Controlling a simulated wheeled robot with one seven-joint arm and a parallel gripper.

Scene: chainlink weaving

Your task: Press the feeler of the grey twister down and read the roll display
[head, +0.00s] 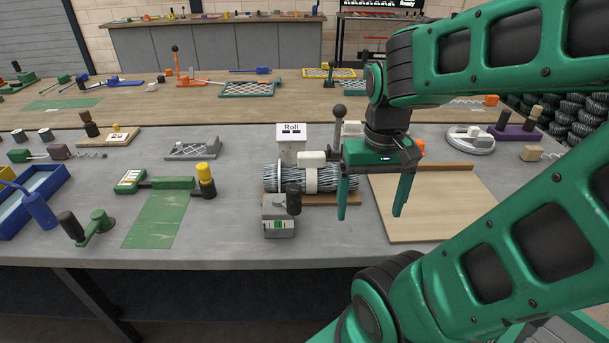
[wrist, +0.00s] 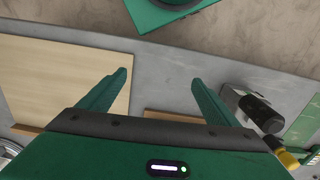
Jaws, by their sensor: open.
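The grey twister (head: 278,224) is a small grey box with a black knob (head: 294,199) and a green patch, at the table's front edge. It also shows in the wrist view (wrist: 236,104), right of my fingers. Behind it lies a mesh roll (head: 284,178) with a pale band around it. The white roll display (head: 292,142), labelled "Roll", stands behind the roll; I can make out no reading. I cannot tell which part is the feeler. My gripper (head: 370,213) is open and empty, pointing down, right of the twister and roll, apart from the twister.
A pale wooden board (head: 430,215) lies right of the roll. A black-ball lever (head: 339,112) rises close behind my gripper. Left are a green mat (head: 157,220), a yellow-knobbed green tool (head: 205,172) and a blue tray (head: 45,190). Bare table shows between mat and twister.

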